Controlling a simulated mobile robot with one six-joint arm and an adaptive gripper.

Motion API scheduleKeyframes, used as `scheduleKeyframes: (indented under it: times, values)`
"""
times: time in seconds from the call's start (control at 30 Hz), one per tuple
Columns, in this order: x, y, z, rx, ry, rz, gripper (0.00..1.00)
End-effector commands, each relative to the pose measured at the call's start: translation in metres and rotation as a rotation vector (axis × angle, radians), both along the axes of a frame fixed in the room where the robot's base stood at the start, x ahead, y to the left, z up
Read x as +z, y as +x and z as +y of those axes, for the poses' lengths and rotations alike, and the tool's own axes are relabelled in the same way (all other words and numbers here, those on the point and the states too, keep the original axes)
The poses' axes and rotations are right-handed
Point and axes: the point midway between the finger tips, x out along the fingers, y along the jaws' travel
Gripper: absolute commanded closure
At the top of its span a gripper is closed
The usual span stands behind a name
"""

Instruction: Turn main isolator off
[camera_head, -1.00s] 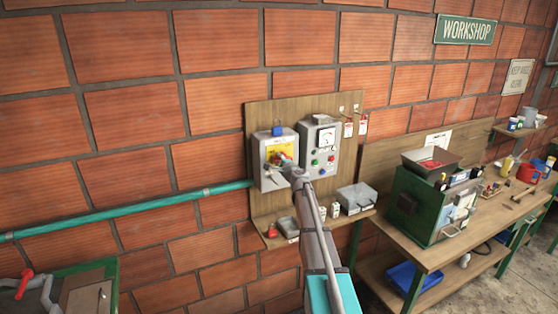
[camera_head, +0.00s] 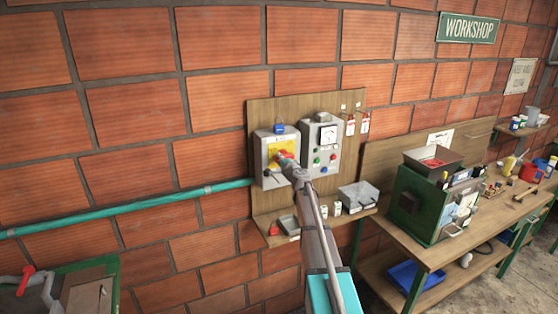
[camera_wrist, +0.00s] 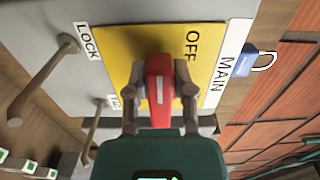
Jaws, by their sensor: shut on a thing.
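The main isolator is a grey box (camera_head: 264,176) on the wooden wall board, with a yellow plate and a red rotary handle (camera_head: 284,154).
A blue padlock (camera_head: 279,128) is at the top of the isolator; it also shows in the wrist view (camera_wrist: 245,62). A grey meter box (camera_head: 322,150) stands close on the right. A small shelf (camera_head: 262,219) with items is below. A workbench (camera_head: 430,247) is farther right.

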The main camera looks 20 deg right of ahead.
Motion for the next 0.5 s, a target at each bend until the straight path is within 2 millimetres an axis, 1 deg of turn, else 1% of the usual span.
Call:
scheduleKeyframes:
  times: [0.03,0.1,0.17,0.2,0.5]
  values:
    - [0.0014,0.0043,-0.0077,-0.016,0.001,-0.001,0.62]
    - [0.0014,0.0042,-0.0078,-0.016,0.001,-0.001,0.49]
    - [0.0014,0.0039,-0.0079,-0.016,0.001,-0.001,0.38]
    - [0.0013,0.0036,-0.0078,-0.016,0.001,-0.001,0.34]
    - [0.0008,0.0021,-0.0041,-0.01,0.001,-0.001,0.34]
